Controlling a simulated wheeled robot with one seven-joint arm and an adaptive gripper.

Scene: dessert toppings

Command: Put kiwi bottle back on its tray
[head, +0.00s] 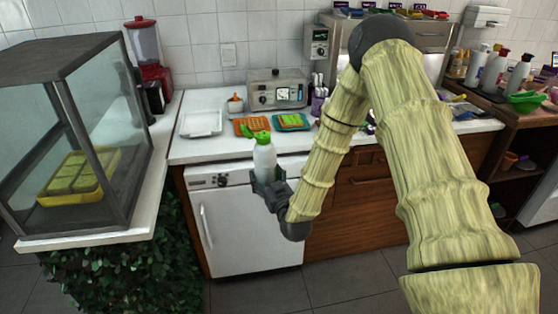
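A white bottle with a green cap (264,157), which looks like the kiwi bottle, is upright in my gripper (266,178). The dark gripper is around the bottle's lower part, in front of the white counter's front edge. The fingers seem shut on it, though the bottle hides part of them. Several similar bottles (493,72) stand on a dark tray (487,95) on the right counter. The picture does not show clearly whether that is the kiwi bottle's own tray.
A white tray (201,123), an orange tray (241,129) and a teal tray (279,125) lie on the white counter (195,153). A grey machine (277,90) stands behind them. A glass case (112,125) stands at left. A green bowl (526,97) is at right.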

